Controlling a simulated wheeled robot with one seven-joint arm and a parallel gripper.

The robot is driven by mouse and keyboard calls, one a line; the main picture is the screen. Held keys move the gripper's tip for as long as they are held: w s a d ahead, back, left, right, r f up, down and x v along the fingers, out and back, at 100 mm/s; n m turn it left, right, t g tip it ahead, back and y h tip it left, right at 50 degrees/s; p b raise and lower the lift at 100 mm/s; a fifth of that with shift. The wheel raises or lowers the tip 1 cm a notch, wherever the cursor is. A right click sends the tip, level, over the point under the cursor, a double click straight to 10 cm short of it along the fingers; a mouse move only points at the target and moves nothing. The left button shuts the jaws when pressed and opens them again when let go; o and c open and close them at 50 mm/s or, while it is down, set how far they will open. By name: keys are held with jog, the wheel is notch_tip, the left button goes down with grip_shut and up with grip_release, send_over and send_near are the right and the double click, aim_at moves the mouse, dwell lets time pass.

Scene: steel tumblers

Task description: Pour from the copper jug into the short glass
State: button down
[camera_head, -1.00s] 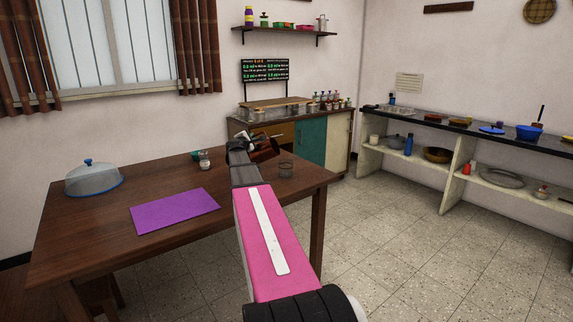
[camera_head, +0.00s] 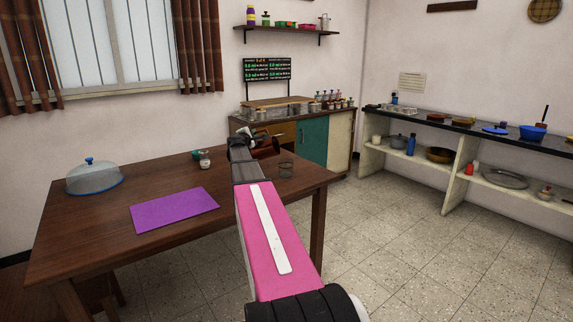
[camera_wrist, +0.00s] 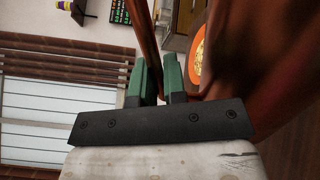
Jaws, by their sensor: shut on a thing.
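The copper jug (camera_wrist: 272,60) fills the right side of the wrist view, large and close, with an orange round area (camera_wrist: 197,50) beside it. My gripper (camera_wrist: 160,75) has its green fingers closed on a thin copper-coloured part, seemingly the handle. In the head view, my gripper (camera_head: 242,142) is above the far right part of the table, and the jug (camera_head: 267,146) looks tilted, partly hidden by the arm. I cannot see any stream or the glass's fill level.
The brown table (camera_head: 90,230) bears a purple mat (camera_head: 174,210), a clear dome with a blue rim (camera_head: 95,178) and a small jar (camera_head: 204,159). A cabinet (camera_head: 312,140) with bottles stands behind. The table's left front is clear.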

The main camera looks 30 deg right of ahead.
jog(key=shift+s+d+r+m+p, duration=0.2)
jog(key=shift+s+r+m+p, duration=0.15)
jog(key=shift+r, duration=0.25)
dwell(0.5)
jog(key=shift+s+d+r+m+p, duration=0.3)
jog(key=shift+s+d+r+m, duration=0.3)
jog(key=shift+s+d+m, duration=0.1)
dwell(1.8)
